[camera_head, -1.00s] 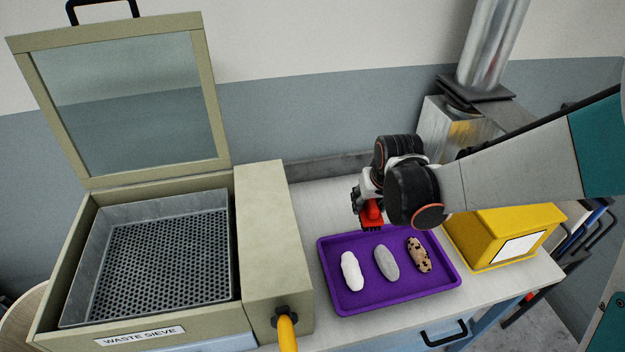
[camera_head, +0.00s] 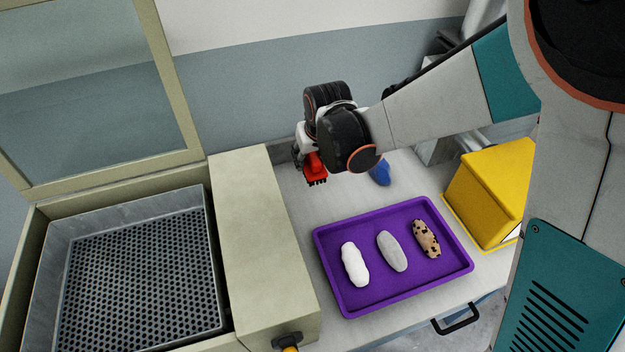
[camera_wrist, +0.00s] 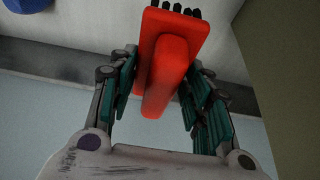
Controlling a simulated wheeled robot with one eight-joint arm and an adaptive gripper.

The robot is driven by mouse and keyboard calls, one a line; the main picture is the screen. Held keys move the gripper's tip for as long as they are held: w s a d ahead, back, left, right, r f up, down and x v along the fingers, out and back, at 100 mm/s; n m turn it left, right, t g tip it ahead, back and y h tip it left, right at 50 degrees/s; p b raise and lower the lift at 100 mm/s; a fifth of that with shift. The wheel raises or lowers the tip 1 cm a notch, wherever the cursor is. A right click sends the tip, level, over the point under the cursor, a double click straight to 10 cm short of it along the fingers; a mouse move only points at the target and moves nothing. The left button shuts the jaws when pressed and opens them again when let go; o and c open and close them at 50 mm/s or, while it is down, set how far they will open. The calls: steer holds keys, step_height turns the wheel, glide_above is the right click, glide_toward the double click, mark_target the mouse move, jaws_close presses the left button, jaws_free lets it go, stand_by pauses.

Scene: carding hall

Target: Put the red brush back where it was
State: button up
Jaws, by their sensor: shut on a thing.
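The red brush (camera_head: 316,168) is in my gripper (camera_head: 304,158), held above the back of the white worktop, behind the purple tray. Its dark bristles point down toward the worktop. In the wrist view the red brush (camera_wrist: 168,62) sits between the two green-padded fingers of my gripper (camera_wrist: 160,85), with a row of black bristles at its far end. I cannot tell whether the bristles touch the worktop.
The purple tray (camera_head: 385,296) holds a white, a grey and a speckled roll. The waste sieve (camera_head: 130,240) with its raised lid stands left. A yellow box (camera_head: 490,190) stands right. Bare worktop (camera_head: 290,192) lies behind the tray.

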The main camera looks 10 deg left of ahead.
mark_target(318, 165)
step_height(318, 165, down, 10)
steer(key=b, duration=0.5)
steer(key=shift+f+b, duration=0.1)
steer(key=shift+b, duration=0.3)
steer(key=shift+f, duration=0.15)
steer(key=o, duration=1)
steer(key=shift+o, duration=0.2)
steer(key=p+v, duration=0.7)
steer(key=v, duration=0.5)
steer(key=shift+p, duration=0.3)
